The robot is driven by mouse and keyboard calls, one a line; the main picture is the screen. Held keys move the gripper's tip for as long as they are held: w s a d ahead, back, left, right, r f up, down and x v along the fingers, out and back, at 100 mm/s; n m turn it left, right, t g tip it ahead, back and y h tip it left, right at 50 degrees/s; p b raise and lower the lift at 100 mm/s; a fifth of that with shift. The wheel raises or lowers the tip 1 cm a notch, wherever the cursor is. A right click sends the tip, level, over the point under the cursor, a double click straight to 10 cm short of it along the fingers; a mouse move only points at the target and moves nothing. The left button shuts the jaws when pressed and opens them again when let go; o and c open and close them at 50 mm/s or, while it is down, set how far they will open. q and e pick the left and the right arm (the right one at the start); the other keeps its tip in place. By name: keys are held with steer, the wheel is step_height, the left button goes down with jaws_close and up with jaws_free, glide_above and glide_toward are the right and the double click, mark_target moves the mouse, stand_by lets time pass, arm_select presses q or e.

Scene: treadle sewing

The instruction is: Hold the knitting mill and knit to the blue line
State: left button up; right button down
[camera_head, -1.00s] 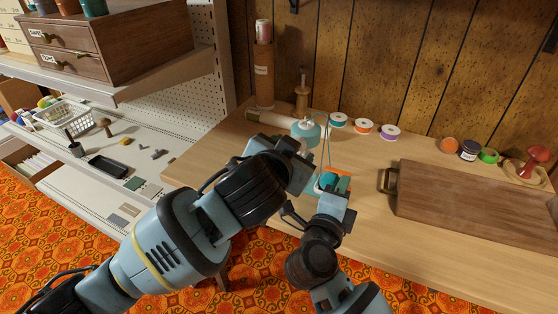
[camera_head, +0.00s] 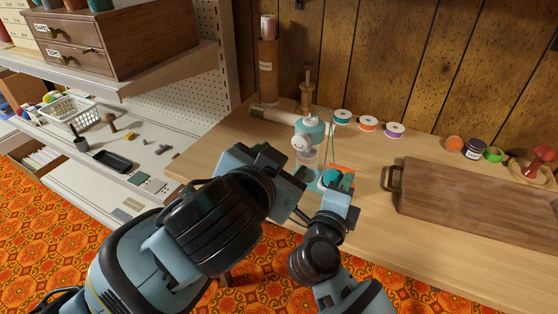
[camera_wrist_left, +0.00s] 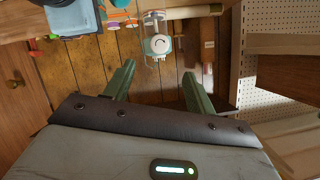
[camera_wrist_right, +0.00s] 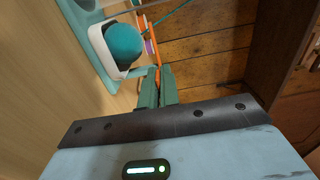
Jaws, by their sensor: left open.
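The knitting mill (camera_head: 310,136), a teal and white device, stands upright on the wooden table. It also shows in the left wrist view (camera_wrist_left: 157,44) beyond the fingers. My left gripper (camera_wrist_left: 158,85) is open and empty, on the near side of the mill and apart from it. A teal yarn ball (camera_head: 343,180) sits in a white holder (camera_wrist_right: 99,46) near the mill. My right gripper (camera_wrist_right: 158,82) is beside the holder with its fingers close together. An orange strip shows at its fingertips; whether they grip it is unclear. I cannot make out the blue line.
Several ribbon spools (camera_head: 368,123) stand behind the mill. A cardboard tube (camera_head: 268,72) stands at the back left. Shelves with drawers (camera_head: 75,45) and a white basket (camera_head: 72,112) are at left.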

mark_target(299, 142)
arm_select(q)
steer(key=shift+w+d+f+n+g+h, duration=0.25)
steer(key=shift+w+d+f+n, duration=0.35)
steer(key=shift+w, duration=1.15)
steer(key=shift+w+d+f+n+g+h, duration=0.15)
steer(key=shift+w+d+f+n+h, duration=0.45)
steer(key=shift+w, duration=1.2)
steer(key=shift+w+d+f+n+g+h, duration=0.1)
steer(key=shift+w+d+f+n+g, duration=0.15)
steer(key=shift+w+d+f, duration=1.05)
steer(key=shift+w+a+r, duration=0.45)
steer(key=shift+a+r, duration=0.05)
steer(key=c, duration=1)
steer(key=shift+m+t+y, duration=0.25)
steer(key=shift+m+y, duration=0.2)
steer(key=shift+y, duration=0.1)
